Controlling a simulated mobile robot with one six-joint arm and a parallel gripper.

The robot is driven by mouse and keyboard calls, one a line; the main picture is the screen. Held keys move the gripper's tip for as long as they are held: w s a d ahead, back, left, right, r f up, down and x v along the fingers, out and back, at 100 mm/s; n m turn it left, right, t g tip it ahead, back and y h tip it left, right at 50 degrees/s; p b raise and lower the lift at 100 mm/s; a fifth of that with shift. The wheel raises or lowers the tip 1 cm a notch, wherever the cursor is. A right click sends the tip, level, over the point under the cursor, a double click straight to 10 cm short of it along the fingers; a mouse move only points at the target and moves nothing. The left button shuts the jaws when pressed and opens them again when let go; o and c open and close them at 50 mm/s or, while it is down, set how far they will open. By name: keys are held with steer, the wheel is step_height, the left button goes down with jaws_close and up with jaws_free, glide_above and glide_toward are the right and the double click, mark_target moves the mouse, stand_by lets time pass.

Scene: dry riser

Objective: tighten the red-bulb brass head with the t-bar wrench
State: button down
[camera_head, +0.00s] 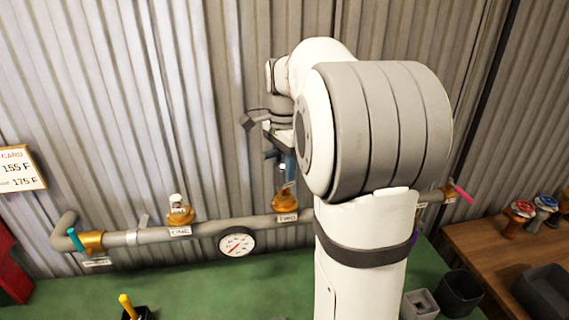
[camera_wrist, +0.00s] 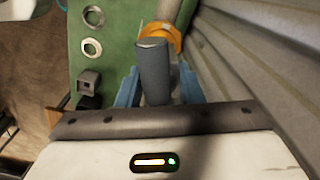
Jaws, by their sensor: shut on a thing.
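My gripper (camera_head: 281,160) is above the brass fitting labelled TWO (camera_head: 286,203) on the pipe. In the wrist view its blue fingers (camera_wrist: 158,72) are shut on a dark grey bar (camera_wrist: 153,60), which looks like the t-bar wrench's handle. An orange-brass collar (camera_wrist: 162,34) shows just beyond the bar. The bar hides the fitting's top, so I cannot tell whether they touch or whether a red bulb is there. A brass head with a red top (camera_head: 521,208) stands on the wooden bench at the right, away from my gripper.
The pipe (camera_head: 245,225) runs along the corrugated wall with a gauge (camera_head: 236,243) and a fitting labelled ONE (camera_head: 180,215). A blue-topped head (camera_head: 545,204) stands on the wooden bench (camera_head: 480,240). A yellow handle (camera_head: 126,305) rises from a black holder on the green surface.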

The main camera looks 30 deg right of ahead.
mark_target(284, 178)
steer(key=shift+f+b, duration=1.4)
steer(key=shift+f, duration=0.8)
steer(key=m+p, duration=0.1)
steer(key=m, duration=0.5)
steer(key=shift+r, duration=0.1)
steer(key=shift+n, duration=0.5)
steer(key=shift+r, duration=0.1)
steer(key=shift+r+p, duration=2.35)
steer(key=shift+r, duration=0.3)
steer(key=shift+r, duration=0.1)
